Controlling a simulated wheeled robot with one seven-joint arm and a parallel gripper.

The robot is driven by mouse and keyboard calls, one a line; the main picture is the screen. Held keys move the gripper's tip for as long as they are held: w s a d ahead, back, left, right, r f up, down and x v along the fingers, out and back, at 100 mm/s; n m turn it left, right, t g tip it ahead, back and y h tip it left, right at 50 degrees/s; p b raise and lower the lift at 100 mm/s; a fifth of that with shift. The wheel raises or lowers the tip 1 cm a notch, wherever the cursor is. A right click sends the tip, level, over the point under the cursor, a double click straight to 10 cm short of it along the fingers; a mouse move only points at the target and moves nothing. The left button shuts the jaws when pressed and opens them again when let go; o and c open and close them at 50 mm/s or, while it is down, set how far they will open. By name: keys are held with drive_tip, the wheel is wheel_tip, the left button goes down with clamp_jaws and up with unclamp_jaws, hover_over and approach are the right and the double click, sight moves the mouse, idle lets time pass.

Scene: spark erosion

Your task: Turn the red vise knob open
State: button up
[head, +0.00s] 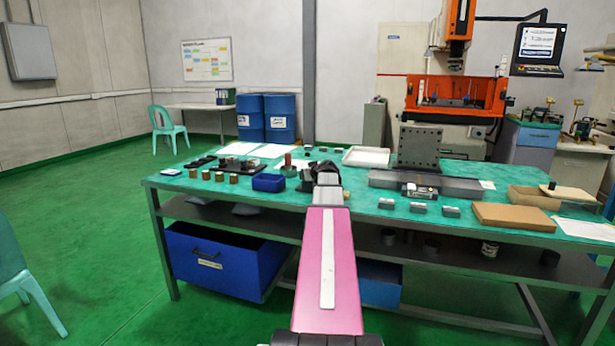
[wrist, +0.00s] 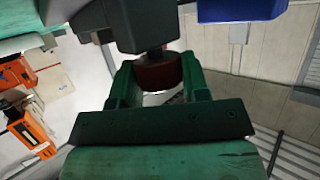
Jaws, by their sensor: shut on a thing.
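The red vise knob (wrist: 158,74) shows in the wrist view as a dark red round piece at the end of a dark grey vise part (wrist: 147,25). My gripper (wrist: 157,66) has its two green fingers on either side of the knob and is shut on it. In the head view my pink arm reaches over the front edge of the table, and its end covers the gripper and the knob. A dark block (head: 305,181), which may be the vise, shows just left of the arm's end. The knob's turn angle cannot be told.
The green-topped table (head: 350,205) holds a small blue bin (head: 268,182) and several small blocks left of my arm. Right of it stand a grey plate fixture (head: 419,147), a white tray (head: 366,156) and a brown box (head: 512,217).

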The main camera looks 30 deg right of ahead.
drive_tip(key=shift+d+f+n+g+y, duration=0.1)
drive_tip(key=shift+n+g+y, duration=0.4)
drive_tip(key=shift+n+y, duration=1.85)
drive_tip(key=shift+y, duration=0.25)
drive_tip(key=o, duration=0.9)
drive_tip(key=shift+o, duration=0.2)
drive_tip(key=v, duration=1)
drive_tip(key=shift+s, duration=0.35)
drive_tip(key=shift+d, duration=0.1)
